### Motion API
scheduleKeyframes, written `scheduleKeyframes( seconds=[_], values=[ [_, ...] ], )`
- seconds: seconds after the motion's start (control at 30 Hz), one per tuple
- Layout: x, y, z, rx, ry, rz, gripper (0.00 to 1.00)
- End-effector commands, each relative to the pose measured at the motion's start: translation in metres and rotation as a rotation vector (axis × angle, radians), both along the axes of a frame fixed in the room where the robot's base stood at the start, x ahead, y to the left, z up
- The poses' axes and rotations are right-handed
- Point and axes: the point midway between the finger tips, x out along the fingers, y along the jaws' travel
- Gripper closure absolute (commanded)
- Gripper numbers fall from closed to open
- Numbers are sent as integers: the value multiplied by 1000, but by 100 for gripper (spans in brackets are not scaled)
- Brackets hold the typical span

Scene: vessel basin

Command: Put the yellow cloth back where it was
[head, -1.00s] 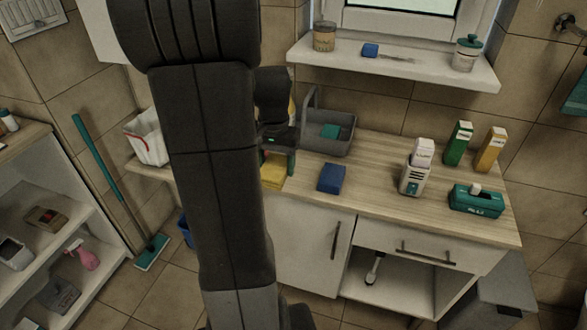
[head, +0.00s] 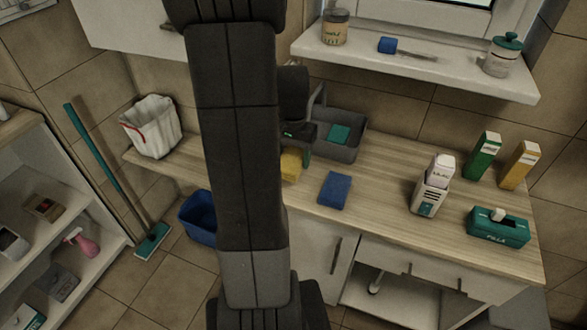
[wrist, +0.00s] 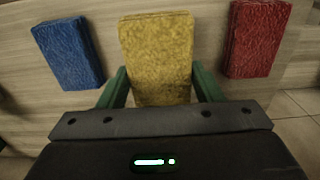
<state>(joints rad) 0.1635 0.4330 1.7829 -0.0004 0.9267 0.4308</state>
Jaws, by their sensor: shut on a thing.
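The yellow cloth (wrist: 157,50) is a folded block between the green fingers of my gripper (wrist: 157,82) in the wrist view. The gripper is shut on it. In the head view the yellow cloth (head: 291,165) shows partly beside my arm, with my gripper (head: 300,148) just above it. I cannot tell whether the cloth touches the worktop. A blue cloth (wrist: 69,52) lies to its left in the wrist view and to its right in the head view (head: 335,190). A red cloth (wrist: 258,38) lies on its other side; my arm hides it in the head view.
A grey basin (head: 350,148) with a teal item inside stands behind the blue cloth. The worktop (head: 385,190) is clear between.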

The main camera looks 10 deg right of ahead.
Motion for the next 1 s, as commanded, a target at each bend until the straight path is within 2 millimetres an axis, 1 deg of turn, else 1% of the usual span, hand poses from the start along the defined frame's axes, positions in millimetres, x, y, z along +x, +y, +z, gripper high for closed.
scheduleKeyframes(
  seconds=[0.03,0.17,0.3,0.4,0.8,0.83,0.93,1.0],
  values=[
    [0,0,-6,1,3,0,62],
    [0,0,-17,0,2,0,62],
    [-1,0,-38,1,4,0,62],
    [0,0,-47,0,2,0,62],
    [0,0,-53,-1,-1,0,62],
    [0,0,-53,-1,-1,0,39],
    [0,0,-52,-1,-1,0,19],
    [0,0,-52,-1,-1,0,19]
  ],
)
